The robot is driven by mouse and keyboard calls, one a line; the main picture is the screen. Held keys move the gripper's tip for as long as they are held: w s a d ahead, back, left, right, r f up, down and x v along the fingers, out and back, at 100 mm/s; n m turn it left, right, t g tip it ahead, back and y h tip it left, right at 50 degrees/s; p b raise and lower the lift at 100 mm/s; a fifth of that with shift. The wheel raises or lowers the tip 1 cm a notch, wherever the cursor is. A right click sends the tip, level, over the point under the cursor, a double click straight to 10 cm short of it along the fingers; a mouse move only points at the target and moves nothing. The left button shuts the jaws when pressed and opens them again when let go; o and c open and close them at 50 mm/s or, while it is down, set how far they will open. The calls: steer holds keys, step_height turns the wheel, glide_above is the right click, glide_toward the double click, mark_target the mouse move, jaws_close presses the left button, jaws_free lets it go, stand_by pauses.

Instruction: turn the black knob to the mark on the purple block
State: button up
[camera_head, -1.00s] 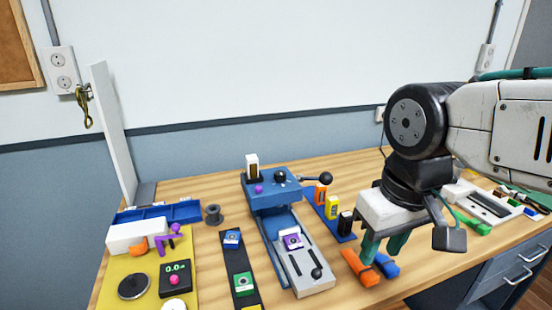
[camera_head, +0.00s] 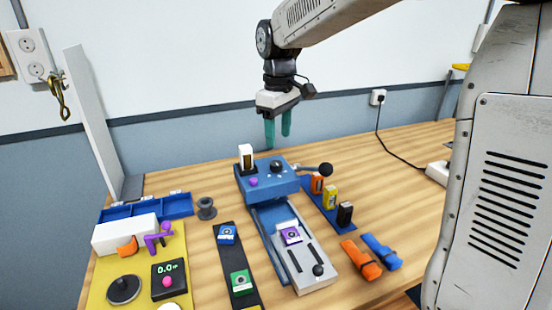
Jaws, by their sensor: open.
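A blue machine head (camera_head: 283,184) stands on the table with a small round black knob (camera_head: 276,166) on its top. A purple block (camera_head: 290,235) with a pale face and a dark round marking sits on the grey bed in front of the machine head. The marking's details are too small to read, and so is any pointer on the knob. My gripper (camera_head: 278,140) is open and empty, with its green fingers pointing down. In the picture it is just above the knob, apart from it; its depth is hard to tell.
A black ball lever (camera_head: 326,169) sticks out right of the machine head, and a white upright piece (camera_head: 246,157) stands at its left. Orange, yellow and black blocks stand on a blue strip to the right. Orange (camera_head: 361,260) and blue (camera_head: 381,251) straps lie on the table.

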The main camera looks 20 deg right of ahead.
mark_target(276, 163)
steer(key=shift+w+a+f, duration=0.1)
steer(key=shift+w+f, duration=0.15)
steer(key=shift+w, duration=0.25)
steer(key=shift+w+f, duration=0.1)
steer(key=shift+f, duration=0.25)
step_height(276, 163, down, 7)
steer(key=shift+f, duration=0.1)
steer(key=shift+c, duration=0.3)
steer(key=c, duration=0.9)
